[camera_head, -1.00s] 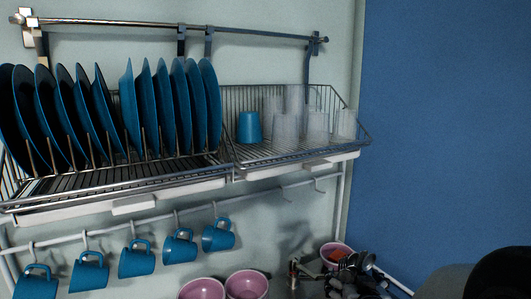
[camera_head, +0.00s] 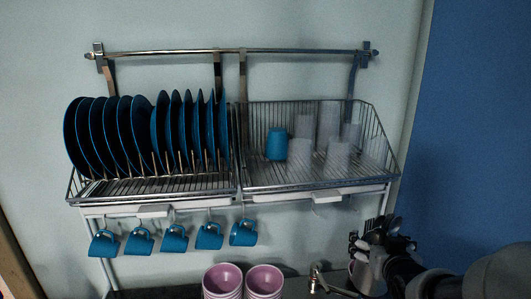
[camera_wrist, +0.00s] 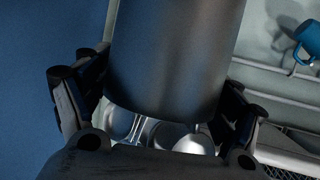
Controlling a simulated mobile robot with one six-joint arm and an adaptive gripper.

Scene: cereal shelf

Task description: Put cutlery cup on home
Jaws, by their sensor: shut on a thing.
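The cutlery cup is a plain grey metal cylinder (camera_wrist: 175,55) that fills the middle of the wrist view. Shiny rounded cutlery (camera_wrist: 195,143) shows past its lower edge there. In the head view the cup (camera_head: 366,272) is at the lower right, partly hidden by my gripper and arm, with dark cutlery (camera_head: 378,228) sticking up from it. My gripper (camera_wrist: 158,95) has one finger on each side of the cup and is shut on it. It also shows in the head view (camera_head: 382,250). The bottom of the cup is out of clear view.
Above hangs a wire rack (camera_head: 250,187) with blue plates (camera_head: 120,135), a blue cup (camera_head: 277,143) and clear glasses (camera_head: 300,160). Blue mugs (camera_head: 174,238) hang below it. Pink bowls (camera_head: 222,277) and a tap (camera_head: 318,280) stand left of the cutlery cup.

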